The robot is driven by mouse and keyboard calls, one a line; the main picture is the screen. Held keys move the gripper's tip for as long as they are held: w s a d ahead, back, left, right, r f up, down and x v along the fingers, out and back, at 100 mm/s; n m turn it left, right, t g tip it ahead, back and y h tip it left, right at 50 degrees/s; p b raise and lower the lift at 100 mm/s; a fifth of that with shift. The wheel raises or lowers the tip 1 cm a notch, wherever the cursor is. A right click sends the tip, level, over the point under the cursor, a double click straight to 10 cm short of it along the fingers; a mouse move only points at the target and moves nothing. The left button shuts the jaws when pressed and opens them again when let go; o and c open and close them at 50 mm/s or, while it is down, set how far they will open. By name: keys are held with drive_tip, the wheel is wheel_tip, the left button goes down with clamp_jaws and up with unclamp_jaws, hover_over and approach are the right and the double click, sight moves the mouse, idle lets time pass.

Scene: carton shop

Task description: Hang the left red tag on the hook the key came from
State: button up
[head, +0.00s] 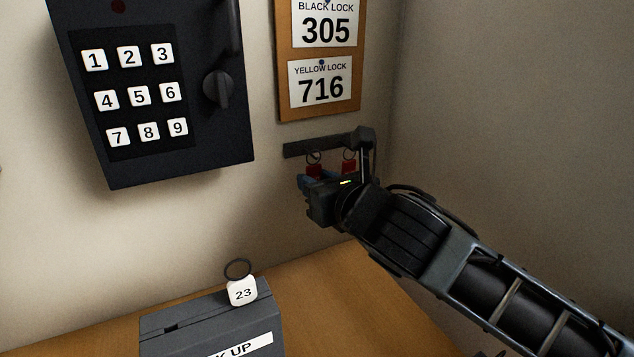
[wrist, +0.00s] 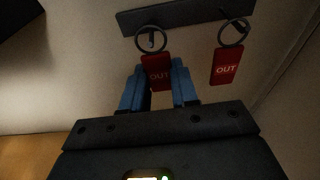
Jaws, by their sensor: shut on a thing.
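Two red tags marked OUT show in the wrist view, each with a dark ring. The left red tag (wrist: 157,72) is between the blue fingers of my gripper (wrist: 160,88), which is shut on it. Its ring (wrist: 151,40) is at the left hook of the dark hook rail (wrist: 185,14); I cannot tell if it is over the hook. The right red tag (wrist: 226,67) hangs by its ring from the right hook. In the head view, my gripper (head: 303,182) is just below the hook rail (head: 300,148). A white key tag 23 (head: 243,291) with a ring stands at the grey box.
A black keypad box (head: 150,95) with a knob is on the wall at left. A board (head: 318,60) with lock numbers hangs above the rail. The grey box (head: 205,320) stands on the wooden top (head: 320,290), which is bare toward the right. A side wall is close at right.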

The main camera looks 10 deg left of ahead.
drive_tip(key=shift+s+d+r, duration=0.1)
idle(0.3)
drive_tip(key=f+b+v, duration=0.1)
drive_tip(key=v, duration=0.7)
drive_tip(key=shift+s+d+f, duration=0.15)
drive_tip(key=shift+s+f, duration=0.05)
drive_tip(key=shift+f, duration=0.1)
idle(0.7)
idle(1.0)
